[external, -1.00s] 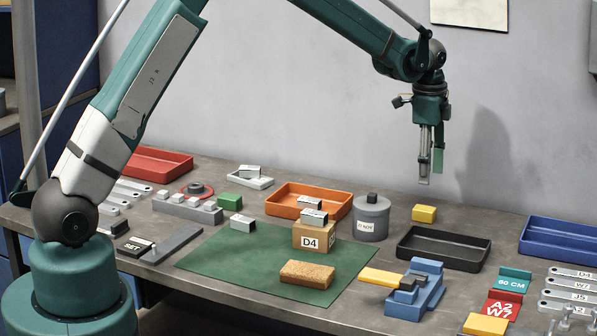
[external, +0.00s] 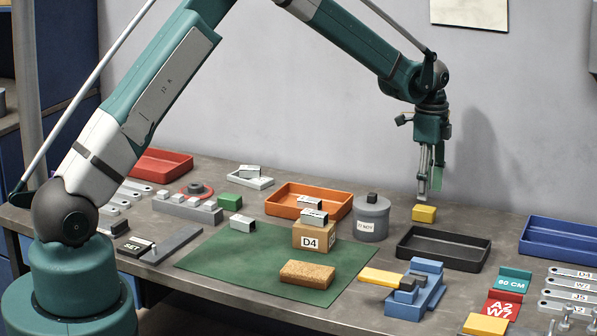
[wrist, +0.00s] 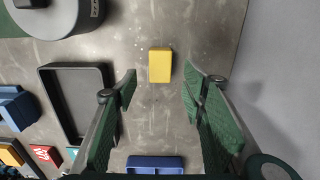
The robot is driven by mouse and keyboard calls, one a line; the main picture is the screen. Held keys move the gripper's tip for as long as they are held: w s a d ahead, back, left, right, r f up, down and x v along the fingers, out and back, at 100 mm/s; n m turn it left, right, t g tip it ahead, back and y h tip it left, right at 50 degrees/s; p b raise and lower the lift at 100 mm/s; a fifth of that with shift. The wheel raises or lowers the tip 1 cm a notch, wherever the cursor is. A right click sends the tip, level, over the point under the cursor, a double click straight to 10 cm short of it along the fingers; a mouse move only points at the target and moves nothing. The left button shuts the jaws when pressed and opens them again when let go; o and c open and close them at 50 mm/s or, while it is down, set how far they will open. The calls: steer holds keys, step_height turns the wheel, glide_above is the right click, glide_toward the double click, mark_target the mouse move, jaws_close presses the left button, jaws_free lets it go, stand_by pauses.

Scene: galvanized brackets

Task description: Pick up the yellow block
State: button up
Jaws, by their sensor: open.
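The yellow block (external: 424,213) lies on the grey table near its back edge, between the grey canister and the black tray. My gripper (external: 429,196) is open and empty, pointing down, with its fingertips just above the block in the external view. In the wrist view the yellow block (wrist: 160,65) shows whole, ahead of the gap between the two open green-padded fingers (wrist: 158,85). Whether a finger touches the block cannot be told from the external view. Another yellow block (external: 485,324) lies at the front right, and a flat yellow piece (external: 381,276) lies beside the blue fixture.
The grey canister (external: 371,219) stands left of the block, and the black tray (external: 401,247) lies in front of it. A blue tray (external: 525,240) is at the right. The wall is close behind. Bare table surrounds the block.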

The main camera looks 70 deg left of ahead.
mark_target(425, 208)
steer(key=shift+f, duration=0.8)
steer(key=shift+f, duration=0.1)
steer(key=shift+f, duration=2.5)
steer(key=shift+c, duration=0.3)
steer(key=c, duration=1)
